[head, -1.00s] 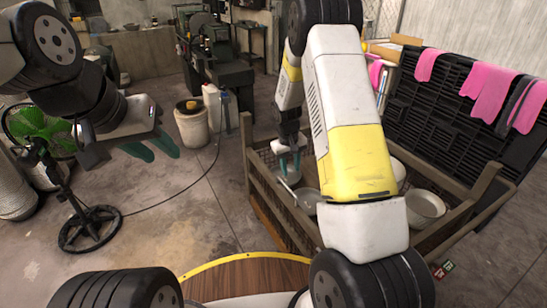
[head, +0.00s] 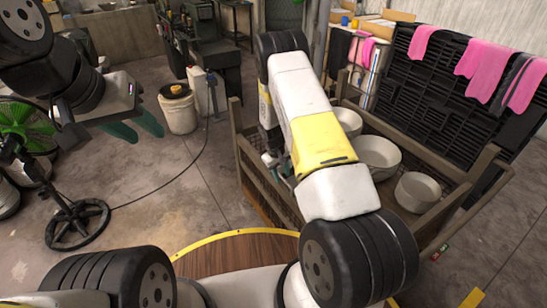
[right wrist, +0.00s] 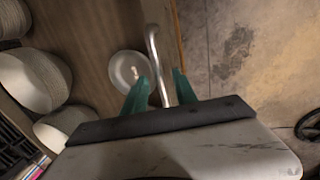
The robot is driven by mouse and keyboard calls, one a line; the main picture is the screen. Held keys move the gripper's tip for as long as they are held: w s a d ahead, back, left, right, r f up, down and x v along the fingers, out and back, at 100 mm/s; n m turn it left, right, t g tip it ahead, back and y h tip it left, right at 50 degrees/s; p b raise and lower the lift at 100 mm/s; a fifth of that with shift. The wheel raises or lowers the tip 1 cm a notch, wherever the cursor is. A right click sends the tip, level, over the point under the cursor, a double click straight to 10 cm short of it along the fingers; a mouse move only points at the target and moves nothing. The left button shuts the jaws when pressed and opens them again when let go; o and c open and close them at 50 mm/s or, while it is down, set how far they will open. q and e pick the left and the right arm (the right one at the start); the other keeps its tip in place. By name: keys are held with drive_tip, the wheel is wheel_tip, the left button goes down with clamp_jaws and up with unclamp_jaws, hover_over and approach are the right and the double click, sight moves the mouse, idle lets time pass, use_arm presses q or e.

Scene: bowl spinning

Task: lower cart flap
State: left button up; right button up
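The wooden cart (head: 478,178) stands right of centre in the head view. Its mesh-panelled left side (head: 268,200) is upright, partly hidden by my right arm. My right gripper (head: 275,160) is low at this side, largely hidden behind the arm. In the right wrist view its teal fingers (right wrist: 160,84) are apart, on either side of a bent metal rod (right wrist: 155,52) along the cart's edge. I cannot tell whether they touch it. My left gripper (head: 134,130) is open and empty in the air at the left.
White bowls (head: 414,190) stand in the cart; a small bowl (right wrist: 124,68) is near the rod. A bucket (head: 179,112) and green fan (head: 20,122) stand left. Floor between fan and cart is mostly clear, crossed by a cable.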

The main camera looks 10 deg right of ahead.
drive_tip(key=shift+f, duration=0.15)
clamp_jaws()
idle(1.4)
